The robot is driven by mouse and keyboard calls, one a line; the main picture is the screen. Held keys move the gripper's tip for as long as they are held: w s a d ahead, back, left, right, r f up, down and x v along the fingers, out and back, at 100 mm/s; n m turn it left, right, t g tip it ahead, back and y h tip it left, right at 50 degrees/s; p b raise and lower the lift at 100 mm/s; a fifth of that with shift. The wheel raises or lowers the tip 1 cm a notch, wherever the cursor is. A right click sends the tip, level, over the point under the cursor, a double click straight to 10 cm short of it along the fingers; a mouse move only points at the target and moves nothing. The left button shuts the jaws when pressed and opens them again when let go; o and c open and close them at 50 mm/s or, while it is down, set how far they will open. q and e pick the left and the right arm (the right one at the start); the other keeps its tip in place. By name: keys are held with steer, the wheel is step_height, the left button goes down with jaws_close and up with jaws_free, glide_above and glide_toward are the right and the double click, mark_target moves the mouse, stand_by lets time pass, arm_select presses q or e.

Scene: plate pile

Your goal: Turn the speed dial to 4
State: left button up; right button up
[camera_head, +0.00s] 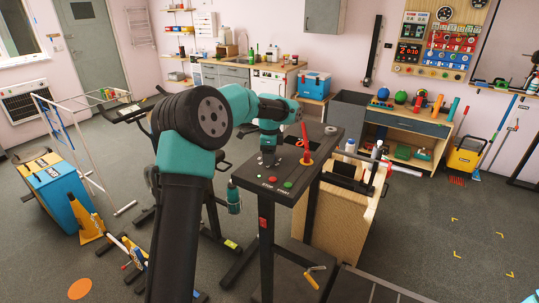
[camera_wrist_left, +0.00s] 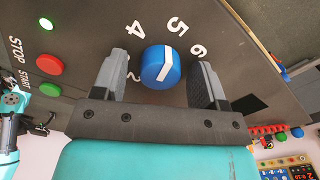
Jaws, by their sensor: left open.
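The speed dial (camera_wrist_left: 157,67) is a round blue knob with a white pointer line, seen in the left wrist view. The upper end of the line leans toward the printed 5 (camera_wrist_left: 175,25); the exact setting is hard to tell. The printed 4 (camera_wrist_left: 136,28) is at its upper left and the 6 (camera_wrist_left: 198,50) at its upper right. My left gripper (camera_wrist_left: 161,60) is open with one finger on each side of the dial, with visible gaps. In the head view my left gripper (camera_head: 268,156) points down over the dark machine top and hides the dial. My right gripper is not seen.
On the dark panel (camera_head: 318,143) are a red STOP button (camera_head: 273,180) and a green START button (camera_head: 288,185). A lit green lamp (camera_wrist_left: 46,24) shows in the wrist view. A red and yellow upright piece (camera_head: 306,150) stands right of my gripper.

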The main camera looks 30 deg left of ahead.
arm_select(q)
steer(key=shift+c, duration=0.5)
steer(key=c, duration=0.8)
steer(key=shift+n, duration=0.4)
steer(key=n, duration=0.9)
